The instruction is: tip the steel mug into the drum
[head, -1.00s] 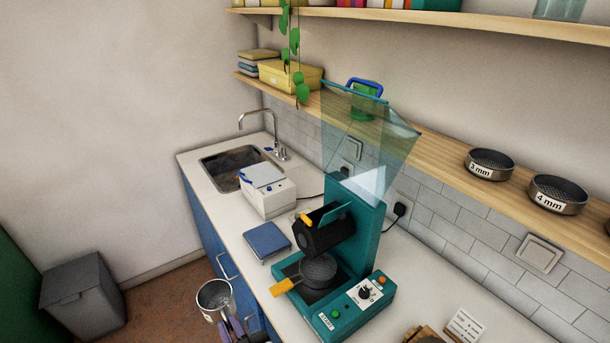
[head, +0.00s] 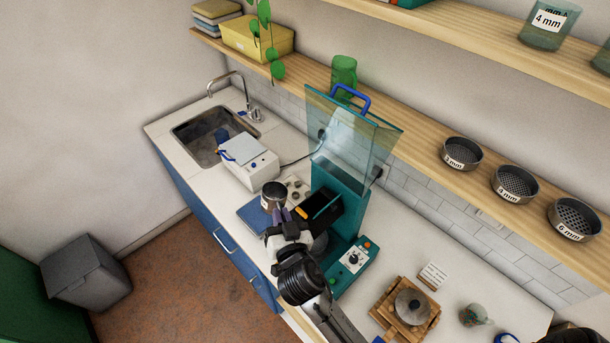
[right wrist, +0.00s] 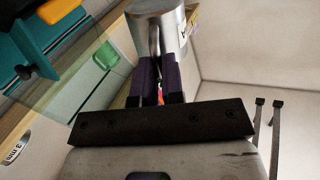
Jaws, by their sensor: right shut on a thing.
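The steel mug (head: 272,194) is held by my right gripper (head: 280,213), which is shut on its handle. The mug looks roughly upright with its open top showing, above the blue pad (head: 250,214) and just left of the drum. It also shows in the right wrist view (right wrist: 158,32), with the gripper's purple fingers (right wrist: 152,80) on the handle; its contents cannot be made out. The black drum (head: 322,210) sits tilted in the teal machine (head: 350,238), partly hidden by my right arm. An orange part shows on it. My left gripper is not in view.
A clear shield (head: 350,135) with a blue handle stands raised above the drum. A white box device (head: 248,160) and small round pieces (head: 297,188) are behind the mug. A wooden stand (head: 405,312) is on the right; a shelf (head: 410,130) runs above.

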